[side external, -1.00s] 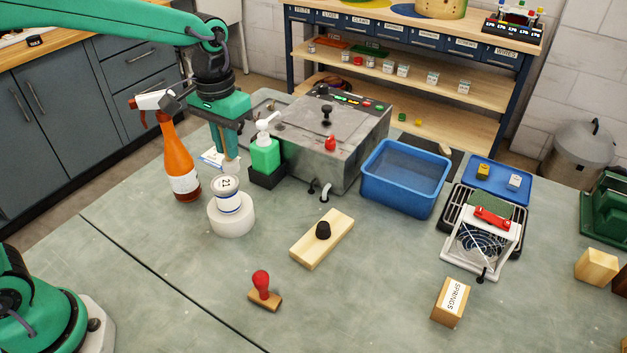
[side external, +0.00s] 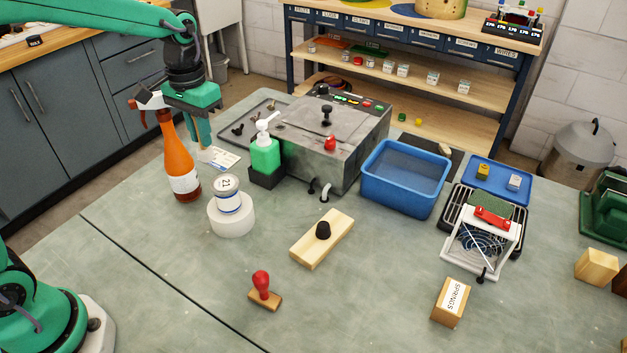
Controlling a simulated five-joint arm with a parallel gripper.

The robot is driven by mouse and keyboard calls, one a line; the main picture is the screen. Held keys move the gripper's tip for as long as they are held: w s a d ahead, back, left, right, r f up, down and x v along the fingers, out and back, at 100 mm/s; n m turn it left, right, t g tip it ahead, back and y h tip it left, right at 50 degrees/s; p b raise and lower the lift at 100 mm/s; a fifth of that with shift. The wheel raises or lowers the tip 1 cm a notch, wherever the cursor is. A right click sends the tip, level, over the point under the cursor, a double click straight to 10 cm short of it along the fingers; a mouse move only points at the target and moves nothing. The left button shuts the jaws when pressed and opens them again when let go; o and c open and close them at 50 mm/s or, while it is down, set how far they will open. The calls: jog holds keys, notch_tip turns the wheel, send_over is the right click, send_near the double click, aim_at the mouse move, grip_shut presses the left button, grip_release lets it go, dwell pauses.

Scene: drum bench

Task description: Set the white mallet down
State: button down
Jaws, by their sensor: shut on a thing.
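My gripper (side external: 203,130) points down at the back left of the bench, just right of the orange spray bottle (side external: 178,165).
Close to my gripper are a green pump bottle (side external: 265,155), a grey tray (side external: 250,122) with small dark pieces, and a tin on a white round stand (side external: 231,217). A grey machine (side external: 325,145) stands right of them.

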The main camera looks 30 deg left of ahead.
jog(key=shift+d, duration=0.15)
jog(key=d+f, duration=0.2)
jog(key=d, duration=0.8)
jog(key=d+f, duration=0.2)
jog(key=d, duration=0.8)
jog(key=shift+w+a+f, duration=1.35)
jog(key=shift+a+f, duration=0.05)
jog(key=shift+f, duration=0.45)
jog(key=shift+w+a+f, duration=1.3)
jog(key=shift+a+f, duration=0.05)
jog(key=shift+f, duration=0.55)
jog(key=shift+w+a+f, duration=1.35)
jog(key=shift+a+f, duration=0.05)
jog(key=shift+f, duration=0.45)
jog(key=shift+f, duration=0.15)
jog(key=c, duration=1.4)
grip_release()
jog(key=shift+o, duration=0.2)
